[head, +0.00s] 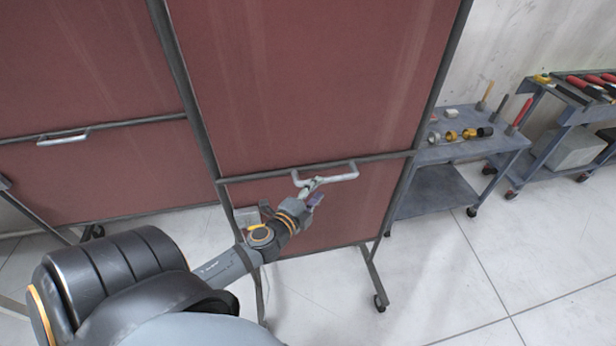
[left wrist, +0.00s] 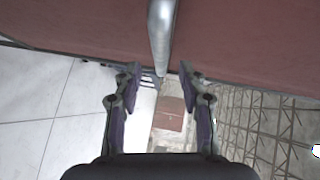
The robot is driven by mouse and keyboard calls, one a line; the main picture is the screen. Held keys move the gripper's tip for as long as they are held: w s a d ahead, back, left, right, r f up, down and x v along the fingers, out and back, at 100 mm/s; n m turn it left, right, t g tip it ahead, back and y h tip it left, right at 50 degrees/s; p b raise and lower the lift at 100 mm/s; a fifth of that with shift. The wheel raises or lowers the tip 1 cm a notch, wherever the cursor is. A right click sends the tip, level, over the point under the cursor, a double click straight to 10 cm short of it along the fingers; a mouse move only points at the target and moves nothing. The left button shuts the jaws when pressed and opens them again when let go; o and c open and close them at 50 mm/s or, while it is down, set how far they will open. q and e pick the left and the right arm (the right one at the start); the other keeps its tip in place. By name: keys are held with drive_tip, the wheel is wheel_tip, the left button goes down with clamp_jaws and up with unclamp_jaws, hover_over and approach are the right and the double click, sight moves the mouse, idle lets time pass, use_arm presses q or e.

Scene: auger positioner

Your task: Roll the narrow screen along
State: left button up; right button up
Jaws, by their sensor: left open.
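The narrow screen (head: 310,85) is a tall dark-red panel in a dark metal frame on casters, upright in the middle of the head view. A pale grey handle (head: 338,177) sits on its cross rail. My left gripper (head: 308,186) is at the left part of this handle, with the panel behind it. In the left wrist view, the handle (left wrist: 162,40) runs down from the top towards the gap between the open fingers (left wrist: 160,72), and the red panel (left wrist: 250,38) fills the top. Contact between fingers and handle is not clear. My right gripper is out of view.
A wider red screen (head: 75,70) with its own handle stands at the left. A blue-grey cart (head: 455,152) with tools is close to the right of the narrow screen. Another cart (head: 570,110) stands farther right. The pale tiled floor (head: 450,280) is clear at the front right.

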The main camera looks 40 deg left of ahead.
use_arm(q)
drive_tip(key=s, duration=0.5)
drive_tip(key=shift+s+d+r, duration=0.2)
drive_tip(key=shift+d+r, duration=0.05)
drive_tip(key=shift+r, duration=0.15)
